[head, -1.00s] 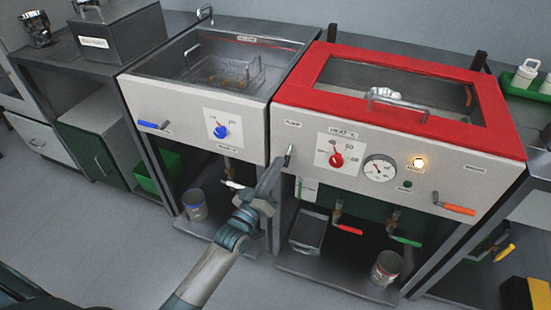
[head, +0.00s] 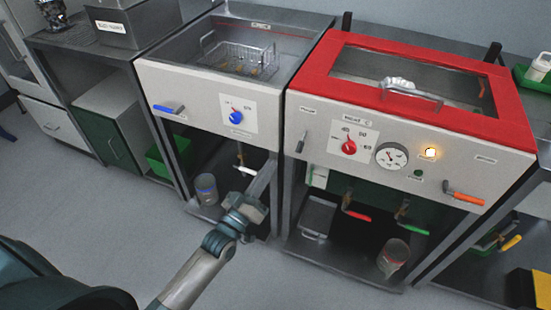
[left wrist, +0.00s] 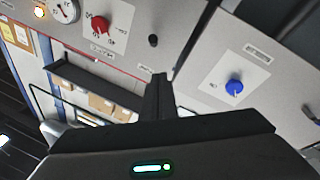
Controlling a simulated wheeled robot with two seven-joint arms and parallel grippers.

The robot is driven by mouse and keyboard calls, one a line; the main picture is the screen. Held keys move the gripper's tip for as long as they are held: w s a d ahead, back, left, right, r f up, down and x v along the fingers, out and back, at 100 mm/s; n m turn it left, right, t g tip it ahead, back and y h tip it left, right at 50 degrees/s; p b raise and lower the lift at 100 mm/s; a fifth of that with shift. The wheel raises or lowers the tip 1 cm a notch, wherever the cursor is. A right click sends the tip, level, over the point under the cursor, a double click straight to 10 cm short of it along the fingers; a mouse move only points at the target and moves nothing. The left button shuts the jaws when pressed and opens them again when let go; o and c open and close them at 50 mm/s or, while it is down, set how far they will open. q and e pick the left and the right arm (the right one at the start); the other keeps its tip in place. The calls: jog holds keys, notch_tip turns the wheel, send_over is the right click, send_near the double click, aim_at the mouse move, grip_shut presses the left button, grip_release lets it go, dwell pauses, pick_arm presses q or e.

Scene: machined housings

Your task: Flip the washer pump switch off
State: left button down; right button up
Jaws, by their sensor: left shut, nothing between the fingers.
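The pump switch (head: 301,142) is a small dark lever on the pale front panel of the red-topped washer (head: 410,158). It sits below a small label, left of the red dial, and its tip points down. In the left wrist view it shows end-on as a dark knob (left wrist: 153,40). My left gripper (head: 271,162) is shut and empty. It is in front of the gap between the two units, left of and a little below the switch, apart from it. In the wrist view its closed fingers (left wrist: 160,78) point toward the panels. My right gripper is out of view.
The washer panel also carries a red dial (head: 349,148), a gauge (head: 391,156), a lit amber lamp (head: 430,153) and an orange-handled lever (head: 464,197). The left-hand basin (head: 190,83) has a blue dial (head: 236,117) and a blue lever (head: 168,109). Valves and cans are below.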

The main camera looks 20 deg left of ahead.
pick_arm(q)
jog(key=shift+v, duration=1.25)
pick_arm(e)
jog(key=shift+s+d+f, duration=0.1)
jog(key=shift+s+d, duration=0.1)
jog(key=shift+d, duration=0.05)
pick_arm(q)
jog(key=shift+f, duration=0.1)
